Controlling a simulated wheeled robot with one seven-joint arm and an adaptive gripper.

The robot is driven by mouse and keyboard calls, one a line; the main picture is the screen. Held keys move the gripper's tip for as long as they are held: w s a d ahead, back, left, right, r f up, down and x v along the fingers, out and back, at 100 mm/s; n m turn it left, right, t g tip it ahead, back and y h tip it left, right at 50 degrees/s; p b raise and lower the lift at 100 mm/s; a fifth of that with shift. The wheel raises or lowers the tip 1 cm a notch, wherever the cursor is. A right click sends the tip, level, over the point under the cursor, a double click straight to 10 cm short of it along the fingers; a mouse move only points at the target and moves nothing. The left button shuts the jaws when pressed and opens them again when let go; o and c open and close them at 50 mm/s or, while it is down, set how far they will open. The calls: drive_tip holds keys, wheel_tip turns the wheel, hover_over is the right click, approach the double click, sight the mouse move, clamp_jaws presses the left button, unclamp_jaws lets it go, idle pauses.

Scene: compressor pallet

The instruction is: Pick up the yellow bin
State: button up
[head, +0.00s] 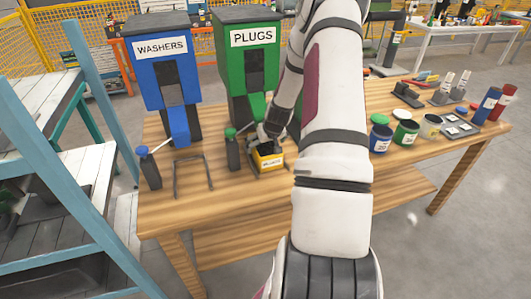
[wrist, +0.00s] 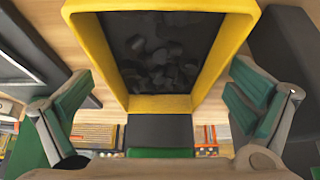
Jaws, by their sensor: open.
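The yellow bin (head: 269,160) stands on the wooden table in front of the green PLUGS dispenser, with a white label on its front. In the wrist view the bin (wrist: 159,103) shows its yellow rim and a dark inside holding several grey pieces. My gripper (wrist: 158,100) is open, with one green-padded finger on each side of the bin's near end. No finger visibly presses on the bin. In the head view my gripper (head: 270,137) is small, just above the bin, and partly hidden by my arm.
The blue WASHERS dispenser (head: 164,75) and green PLUGS dispenser (head: 247,65) stand at the back of the table (head: 225,195). A thin metal stand (head: 193,174) and dark levers are left of the bin. Round tins (head: 405,132) stand to the right. A blue-framed shelf (head: 50,170) is at far left.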

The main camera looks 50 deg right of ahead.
drive_tip(key=shift+w+d+f, duration=0.1)
drive_tip(key=shift+w+f, duration=0.1)
drive_tip(key=shift+f, duration=0.2)
drive_tip(key=shift+f, duration=0.25)
idle(0.3)
drive_tip(key=shift+c, duration=0.2)
drive_tip(key=c, duration=1.6)
drive_tip(key=shift+c, duration=0.2)
drive_tip(key=shift+r, duration=0.1)
drive_tip(key=shift+r, duration=0.5)
drive_tip(key=s+a+r, duration=0.4)
drive_tip(key=s+a, duration=0.7)
drive_tip(key=shift+a+r, duration=0.2)
drive_tip(key=shift+a, duration=0.1)
